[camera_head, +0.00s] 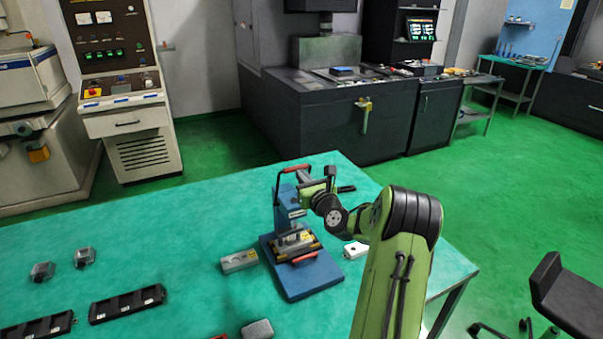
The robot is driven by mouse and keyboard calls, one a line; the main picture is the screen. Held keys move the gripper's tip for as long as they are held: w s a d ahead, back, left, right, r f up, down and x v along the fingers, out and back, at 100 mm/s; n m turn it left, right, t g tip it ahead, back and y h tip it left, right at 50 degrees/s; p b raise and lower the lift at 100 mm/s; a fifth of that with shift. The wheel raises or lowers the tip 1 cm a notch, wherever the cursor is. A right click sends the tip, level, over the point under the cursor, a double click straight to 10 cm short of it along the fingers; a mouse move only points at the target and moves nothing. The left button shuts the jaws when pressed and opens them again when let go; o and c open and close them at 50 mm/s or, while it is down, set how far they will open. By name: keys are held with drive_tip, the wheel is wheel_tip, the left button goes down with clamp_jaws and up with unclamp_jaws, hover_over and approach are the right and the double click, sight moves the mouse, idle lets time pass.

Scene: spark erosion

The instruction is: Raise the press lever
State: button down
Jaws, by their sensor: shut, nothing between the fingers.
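The blue press (286,213) stands on the green table, on a blue base plate (312,276). Its lever (294,168) has a red grip and shows at the top of the press, just left of my gripper. A metal block with yellow parts (294,242) sits on the base under the press head, with a red handle (305,258) at its front. My gripper (303,176) is shut and empty, close to the lever at the press top. My wrist hides the right side of the press, and I cannot tell whether the fingers touch the lever.
A grey block (239,261) lies left of the press, and a white block (355,249) lies to its right. Black trays (127,304) and small clear-grey pieces (84,257) lie at the table's left. The table's back left is clear. A black chair (568,297) stands right.

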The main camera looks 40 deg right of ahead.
sight(297, 167)
drive_tip(key=shift+w+d, duration=0.15)
drive_tip(key=shift+w, duration=0.4)
drive_tip(key=p, duration=0.1)
drive_tip(key=r+p, duration=0.1)
drive_tip(key=shift+w+p, duration=0.25)
drive_tip(key=shift+p, duration=0.15)
drive_tip(key=w+p, duration=0.1)
drive_tip(key=p, duration=0.2)
drive_tip(key=w+d+r+g+p, duration=0.1)
drive_tip(key=w+p, duration=0.1)
drive_tip(key=p, duration=0.1)
drive_tip(key=shift+w+r, duration=0.1)
drive_tip(key=shift+r, duration=0.05)
